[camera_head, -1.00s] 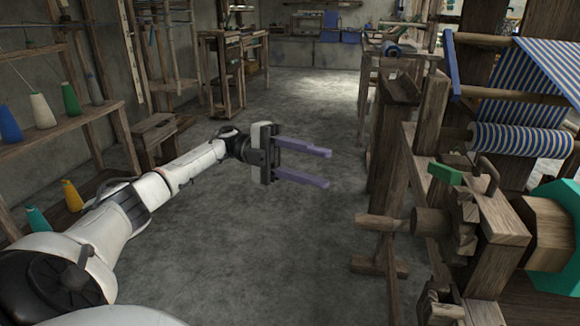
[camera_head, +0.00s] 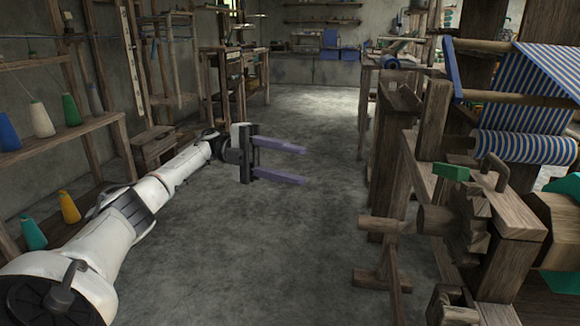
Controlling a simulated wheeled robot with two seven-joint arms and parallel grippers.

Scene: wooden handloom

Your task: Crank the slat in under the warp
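The wooden handloom (camera_head: 431,120) stands on the right side of the head view. Blue-and-white striped cloth (camera_head: 545,75) hangs on it and wraps around a roller (camera_head: 525,147). Lower on the loom is a wooden shaft (camera_head: 390,224) with toothed wooden parts, a curved wooden handle (camera_head: 495,170) and a small green block (camera_head: 451,172). I cannot pick out the slat or tell which part is the crank. My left gripper (camera_head: 304,166) is open and empty, its two purple fingers pointing right over the floor, well apart from the loom. My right gripper is not in view.
The grey floor (camera_head: 300,260) between my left arm and the loom is clear. A wooden shelf (camera_head: 60,137) with several thread cones stands at the left. A small stool (camera_head: 153,140) and wooden frames stand behind it.

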